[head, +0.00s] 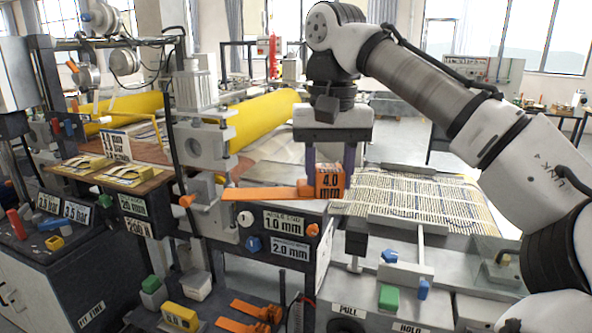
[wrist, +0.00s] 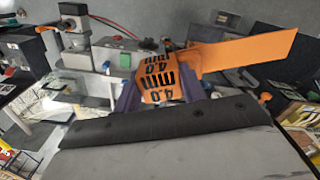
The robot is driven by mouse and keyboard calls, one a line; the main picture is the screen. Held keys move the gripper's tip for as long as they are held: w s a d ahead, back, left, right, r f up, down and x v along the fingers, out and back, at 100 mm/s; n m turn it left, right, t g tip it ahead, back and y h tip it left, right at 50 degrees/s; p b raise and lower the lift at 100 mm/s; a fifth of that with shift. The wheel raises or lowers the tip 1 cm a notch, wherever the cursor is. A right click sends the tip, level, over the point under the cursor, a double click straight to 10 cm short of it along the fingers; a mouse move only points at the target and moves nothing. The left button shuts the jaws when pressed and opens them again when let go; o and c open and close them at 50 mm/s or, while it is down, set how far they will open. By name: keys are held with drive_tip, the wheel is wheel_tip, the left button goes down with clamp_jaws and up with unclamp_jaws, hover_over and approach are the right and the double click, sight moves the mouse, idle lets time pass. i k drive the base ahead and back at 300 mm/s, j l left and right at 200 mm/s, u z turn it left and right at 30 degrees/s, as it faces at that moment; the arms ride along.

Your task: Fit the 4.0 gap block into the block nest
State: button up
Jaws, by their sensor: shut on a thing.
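The orange 4.0 gap block (head: 329,186), marked "4.0 mm" in black, is between the dark purple fingers of my gripper (head: 336,178). A long flat orange tongue (head: 262,192) extends left from the block, level, over the top of the machine housing. In the wrist view the block (wrist: 156,78) sits between the fingers (wrist: 160,90), with its tongue (wrist: 250,52) pointing right. My gripper is shut on the block. Whether the block touches the surface below is unclear. I cannot pick out the block nest with certainty; the block and gripper cover part of that area.
Labels "1.0 mm" (head: 284,222) and "2.0 mm" (head: 290,248) are on the housing front. A roller stand (head: 207,145) rises at left, near the tongue's tip. A patterned mesh sheet (head: 425,197) lies at right. Other orange blocks (head: 256,312) lie on a lower shelf.

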sight(286, 174)
drive_tip(key=i, duration=1.8)
